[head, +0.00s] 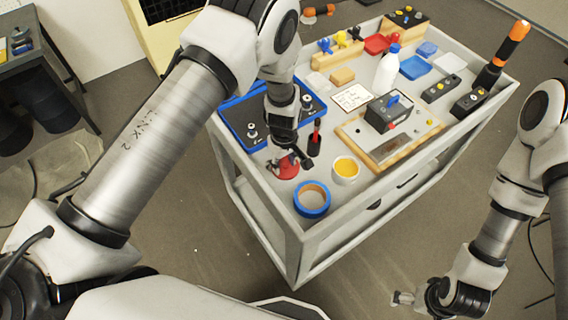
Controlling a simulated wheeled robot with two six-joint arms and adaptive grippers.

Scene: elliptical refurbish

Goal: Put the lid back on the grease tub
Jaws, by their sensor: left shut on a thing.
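The grease tub (346,173) is a small white open tub with yellow grease, standing near the front edge of the cart top. A red round piece that looks like its lid (284,171) is left of the tub, at my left gripper's fingertips. My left gripper (291,157) points down over the cart and is shut on this red piece. The fingers and wrist hide part of it, and I cannot tell whether it touches the cart top. My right gripper (404,298) is low at the right, away from the cart; its finger opening is unclear.
A blue-rimmed ring (312,200) stands in front of the tub, and a black holder with a red-tipped tool (315,138) behind it. A wooden board with a grey box (388,112) lies right of the tub. A white bottle (387,70) and a blue tray (231,123) are farther back.

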